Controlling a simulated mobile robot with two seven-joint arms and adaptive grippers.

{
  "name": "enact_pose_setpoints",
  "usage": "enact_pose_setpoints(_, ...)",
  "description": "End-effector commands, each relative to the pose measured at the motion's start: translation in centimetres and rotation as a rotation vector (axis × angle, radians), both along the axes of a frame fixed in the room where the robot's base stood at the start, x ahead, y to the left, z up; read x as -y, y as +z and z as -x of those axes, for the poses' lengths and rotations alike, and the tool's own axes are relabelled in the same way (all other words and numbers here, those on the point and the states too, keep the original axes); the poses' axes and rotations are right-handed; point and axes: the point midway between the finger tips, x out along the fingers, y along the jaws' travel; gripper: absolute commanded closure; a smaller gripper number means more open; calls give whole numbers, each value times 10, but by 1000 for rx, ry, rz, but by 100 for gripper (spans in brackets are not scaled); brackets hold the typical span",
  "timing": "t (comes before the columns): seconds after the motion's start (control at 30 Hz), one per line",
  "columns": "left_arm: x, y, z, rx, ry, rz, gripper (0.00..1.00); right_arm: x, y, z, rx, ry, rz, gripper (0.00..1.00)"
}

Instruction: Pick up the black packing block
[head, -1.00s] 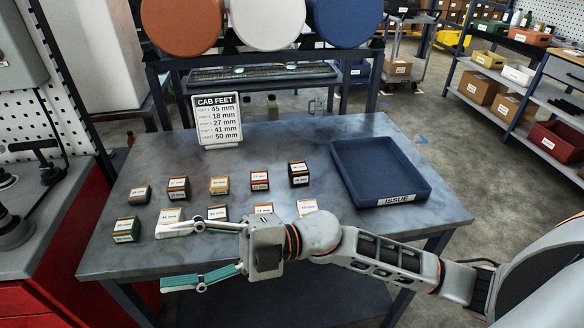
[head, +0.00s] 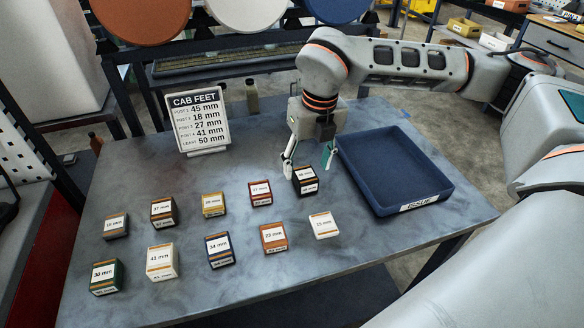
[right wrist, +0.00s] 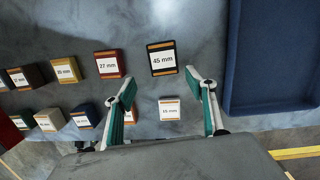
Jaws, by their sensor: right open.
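The black packing block (head: 306,187) stands on the grey table, at the right end of the back row of blocks, just left of the blue tray. In the right wrist view the black block (right wrist: 163,72) shows a white label reading 45 mm and orange bands. My right gripper (head: 309,164) is open and empty, pointing down at the block, with one finger towards each side of it. In the right wrist view its fingertips (right wrist: 161,84) are spread and the block lies just beyond them. The exact height gap is hard to tell. My left gripper is not in view.
A red block (head: 260,193) stands left of the black one, with several other labelled blocks in two rows. The blue ISSUE tray (head: 424,204) is close on the right. A CAB FEET sign (head: 201,122) stands behind.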

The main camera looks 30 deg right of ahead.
Motion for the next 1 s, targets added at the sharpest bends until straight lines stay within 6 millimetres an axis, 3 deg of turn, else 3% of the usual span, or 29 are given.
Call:
enact_pose_setpoints(0.17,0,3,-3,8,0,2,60,18,3,-5,22,-46,44,44)
enact_pose_setpoints(0.4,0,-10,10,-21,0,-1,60,17,-21,-9,20,-45,43,44)
enact_pose_setpoints(0.7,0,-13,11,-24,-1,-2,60,11,-60,-20,19,-44,42,44)
enact_pose_setpoints(1.0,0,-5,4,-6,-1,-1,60,11,-69,-22,22,-44,40,44)
